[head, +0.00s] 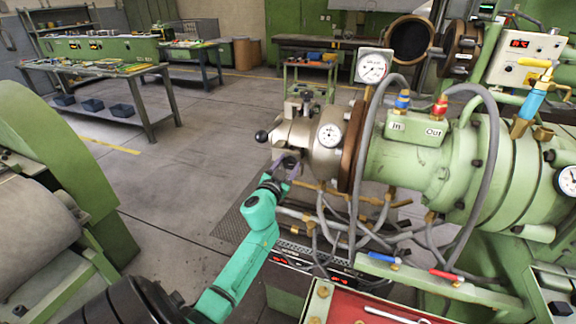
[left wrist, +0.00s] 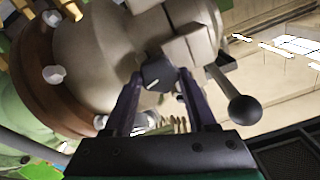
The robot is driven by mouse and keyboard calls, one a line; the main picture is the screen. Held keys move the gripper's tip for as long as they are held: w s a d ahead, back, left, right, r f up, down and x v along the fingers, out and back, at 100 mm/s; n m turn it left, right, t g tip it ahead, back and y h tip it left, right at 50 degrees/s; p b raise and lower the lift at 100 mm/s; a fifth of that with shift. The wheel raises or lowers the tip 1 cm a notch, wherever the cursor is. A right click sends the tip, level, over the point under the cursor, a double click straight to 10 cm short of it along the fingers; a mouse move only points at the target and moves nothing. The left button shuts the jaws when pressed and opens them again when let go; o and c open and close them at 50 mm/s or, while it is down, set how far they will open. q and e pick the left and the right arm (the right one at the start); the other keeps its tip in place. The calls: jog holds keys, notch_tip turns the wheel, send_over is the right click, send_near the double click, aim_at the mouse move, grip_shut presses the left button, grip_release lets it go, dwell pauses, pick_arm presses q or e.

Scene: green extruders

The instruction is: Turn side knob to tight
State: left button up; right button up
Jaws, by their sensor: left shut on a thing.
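The side knob (left wrist: 158,74) is a small dark knob with a white mark, on the side of the metal extruder head. In the left wrist view it sits between the tips of my left gripper (left wrist: 159,88), whose two purple-grey fingers are shut on it. In the head view my left gripper (head: 288,166) reaches up from below to the near side of the extruder head (head: 300,135), and the knob is mostly hidden there. The direction of the white mark is visible, but I see no tight or loose label. My right gripper is not in view.
A lever with a black ball (left wrist: 243,109) sticks out close to my left gripper. Gauges (head: 373,68), grey hoses (head: 483,180) and brass pipes crowd the green extruder barrel (head: 400,160). A red tray (head: 350,305) lies at the front.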

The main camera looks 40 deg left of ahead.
pick_arm(q)
jog(key=m+b, duration=0.1)
jog(key=m, duration=0.4)
jog(key=shift+d+f, duration=0.1)
jog(key=shift+f, duration=0.05)
jog(key=m+b, duration=0.1)
jog(key=m, duration=0.4)
jog(key=shift+f+m, duration=0.1)
jog(key=shift+m, duration=0.3)
jog(key=m+b, duration=0.1)
jog(key=m, duration=0.4)
jog(key=shift+d+f+m, duration=0.1)
jog(key=shift+m, duration=0.2)
jog(key=m, duration=0.4)
jog(key=shift+f+m, duration=0.1)
jog(key=shift+m, duration=0.3)
jog(key=o, duration=1.4)
